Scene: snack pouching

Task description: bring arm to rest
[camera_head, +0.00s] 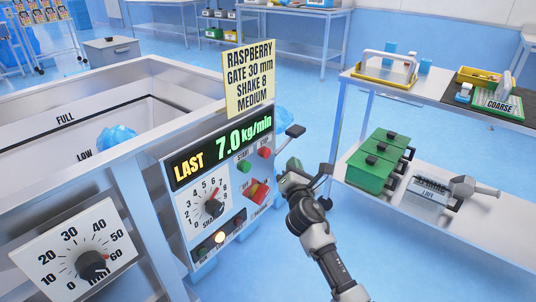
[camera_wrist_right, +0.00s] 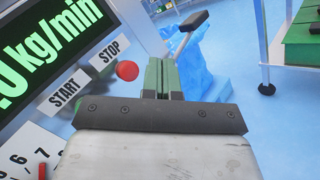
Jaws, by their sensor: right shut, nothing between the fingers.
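My right arm comes up from the bottom of the head view. Its right gripper (camera_head: 288,178) is just right of the machine's control panel (camera_head: 218,262). In the wrist view the green fingers (camera_wrist_right: 160,80) are together with nothing between them. The red stop button (camera_wrist_right: 127,71) shows just left of the fingers in the wrist view, beside the STOP label; I cannot tell how far apart they are. My left gripper is not in view.
A black-ended lever (camera_head: 295,131) juts from the panel near my gripper. The display (camera_head: 222,147) reads LAST 7.0 kg/min. A sign (camera_head: 249,80) stands above it. A bench (camera_head: 440,215) with green boxes (camera_head: 375,165) stands right. Blue floor lies between.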

